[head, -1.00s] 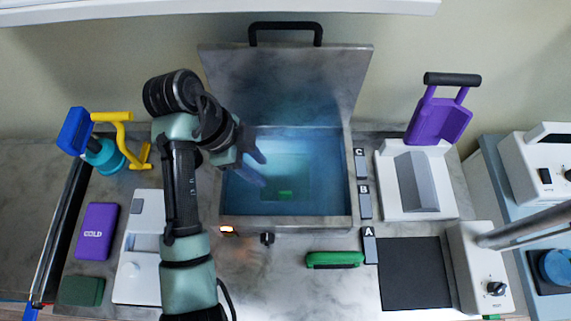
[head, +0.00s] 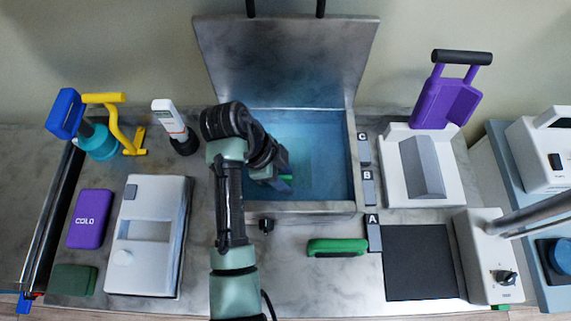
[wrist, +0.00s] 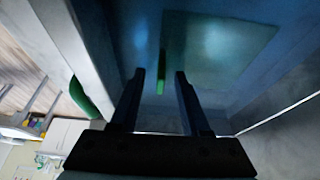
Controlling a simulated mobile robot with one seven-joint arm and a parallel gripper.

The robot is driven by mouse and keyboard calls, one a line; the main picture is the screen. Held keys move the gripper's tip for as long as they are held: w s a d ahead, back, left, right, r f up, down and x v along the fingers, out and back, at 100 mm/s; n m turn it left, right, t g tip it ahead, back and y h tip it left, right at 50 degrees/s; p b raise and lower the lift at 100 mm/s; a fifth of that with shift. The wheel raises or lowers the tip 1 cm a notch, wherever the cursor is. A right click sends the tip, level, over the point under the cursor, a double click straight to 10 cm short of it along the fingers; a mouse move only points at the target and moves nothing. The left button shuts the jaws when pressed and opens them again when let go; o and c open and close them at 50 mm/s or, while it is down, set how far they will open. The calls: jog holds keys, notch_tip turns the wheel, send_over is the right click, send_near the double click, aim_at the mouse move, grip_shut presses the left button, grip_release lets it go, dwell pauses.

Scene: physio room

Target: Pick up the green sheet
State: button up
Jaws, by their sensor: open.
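The green sheet (wrist: 225,48) shows in the wrist view as a dim, square, greenish pane lying in the blue-lit bath (head: 353,165). In the head view only a small bit of green (head: 286,177) shows beside my gripper (head: 282,184), and the rest of the sheet is too faint to outline. My gripper (wrist: 160,74) is open and reaches over the bath's left part. In the wrist view the strip lies between its two fingers. I cannot tell whether they touch it.
The bath's raised lid (head: 285,60) stands behind it. A green-handled object (head: 337,247) lies in front, near tags A, B and C. A white device (head: 150,235) and purple COLD pack (head: 90,218) are left; a white stand (head: 425,170) is right.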

jog(key=shift+f, duration=0.15)
jog(key=shift+c, duration=0.2)
grip_shut()
